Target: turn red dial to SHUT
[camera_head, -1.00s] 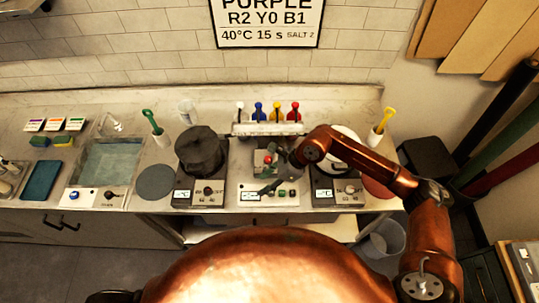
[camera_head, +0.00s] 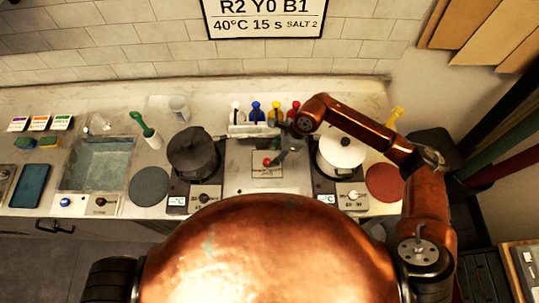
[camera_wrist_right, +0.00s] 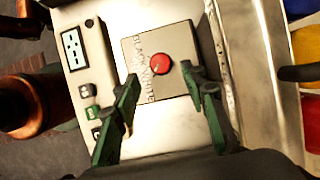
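The red dial (camera_head: 267,162) is a small round red knob on a grey square block (camera_wrist_right: 185,45) in the middle of the counter. It shows in the right wrist view (camera_wrist_right: 160,64) as a plain red disc; lettering like BLACK and WHITE runs along the block's left edge. I cannot read SHUT anywhere. My right gripper (camera_wrist_right: 160,80) has dark green fingers spread apart, pointing at the block, one toward each side of the red knob with a gap between. It holds nothing. In the head view the right gripper (camera_head: 281,150) is small beside the knob. My left gripper is out of view.
A dark pot (camera_head: 193,155) stands left of the block and a white pot (camera_head: 341,148) right, each on a unit with a knob. Several coloured bottles (camera_head: 256,112) stand behind. A panel with a small display (camera_wrist_right: 72,48) lies beside the block.

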